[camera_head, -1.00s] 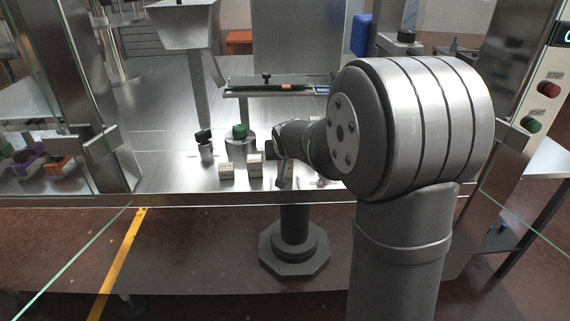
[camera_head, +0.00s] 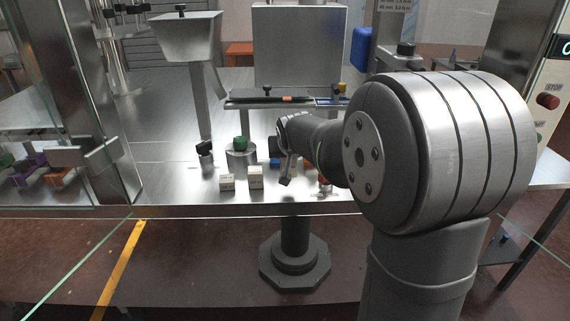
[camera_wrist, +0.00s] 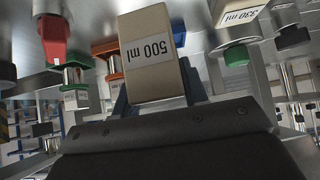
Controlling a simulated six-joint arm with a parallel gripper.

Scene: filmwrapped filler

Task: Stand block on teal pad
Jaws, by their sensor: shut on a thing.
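In the wrist view a cream block (camera_wrist: 152,56) with a "500 ml" label fills the upper middle, its lettering upside down in the picture. My gripper (camera_wrist: 156,92) is shut on it, with a dark blue finger at each side. In the head view my gripper (camera_head: 287,172) hangs over the steel table near its front edge, largely hidden by my arm. I cannot pick out a teal pad in either view.
A hopper (camera_head: 184,38) stands farther back. The wrist view shows a block labelled "330 ml" (camera_wrist: 233,24) at upper right.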

